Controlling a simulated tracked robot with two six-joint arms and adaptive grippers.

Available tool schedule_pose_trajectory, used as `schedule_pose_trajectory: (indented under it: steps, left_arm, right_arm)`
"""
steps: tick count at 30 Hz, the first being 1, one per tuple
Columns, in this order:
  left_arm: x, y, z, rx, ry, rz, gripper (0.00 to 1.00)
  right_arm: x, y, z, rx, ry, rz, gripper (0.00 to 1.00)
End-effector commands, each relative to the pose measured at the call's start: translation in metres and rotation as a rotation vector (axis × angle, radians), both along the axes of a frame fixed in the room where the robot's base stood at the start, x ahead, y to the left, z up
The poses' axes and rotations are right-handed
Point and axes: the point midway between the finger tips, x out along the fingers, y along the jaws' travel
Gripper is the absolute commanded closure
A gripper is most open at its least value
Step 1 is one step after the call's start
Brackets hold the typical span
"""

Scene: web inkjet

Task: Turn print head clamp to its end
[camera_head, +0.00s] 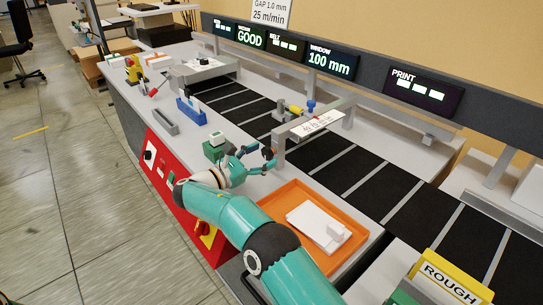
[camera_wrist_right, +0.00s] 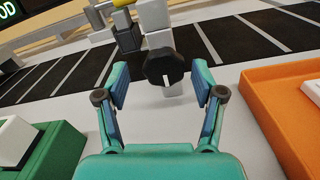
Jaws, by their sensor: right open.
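The print head clamp is a black round knob (camera_wrist_right: 163,67) with a white pointer mark, on a light grey post beside the belt. The mark points down in the right wrist view. In the head view the knob (camera_head: 268,153) is small and dark at the foot of the print head bracket (camera_head: 279,146). My right gripper (camera_wrist_right: 160,82) is open, with one finger on each side of the knob and a gap showing on both sides. It also shows in the head view (camera_head: 262,157), reaching toward the knob. My left gripper is not in view.
An orange tray (camera_head: 265,208) with white pieces lies right of the gripper. A green block with a white top (camera_head: 215,146) stands close on its left. The dark belt (camera_head: 380,183) runs behind the knob. A red control panel (camera_head: 160,168) is on the front side.

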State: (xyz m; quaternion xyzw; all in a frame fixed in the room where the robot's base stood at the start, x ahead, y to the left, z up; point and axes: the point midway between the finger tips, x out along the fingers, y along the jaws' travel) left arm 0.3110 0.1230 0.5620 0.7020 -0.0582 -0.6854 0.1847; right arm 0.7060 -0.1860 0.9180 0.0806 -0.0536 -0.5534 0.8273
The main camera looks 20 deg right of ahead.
Motion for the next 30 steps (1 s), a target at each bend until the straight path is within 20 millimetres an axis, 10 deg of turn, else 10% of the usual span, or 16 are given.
schedule_pose_trajectory:
  steps: [10, 21, 30]
  left_arm:
    - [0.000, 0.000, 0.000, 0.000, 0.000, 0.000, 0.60]
    - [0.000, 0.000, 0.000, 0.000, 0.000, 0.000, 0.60]
    - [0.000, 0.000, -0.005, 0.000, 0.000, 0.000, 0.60]
  right_arm:
    - [-0.001, -0.009, 0.001, 0.001, -0.001, -0.007, 0.32]
    - [-0.001, -0.009, 0.000, 0.000, 0.001, -0.009, 0.92]
    - [-0.001, -0.006, -0.002, 0.015, -0.030, -0.007, 0.92]
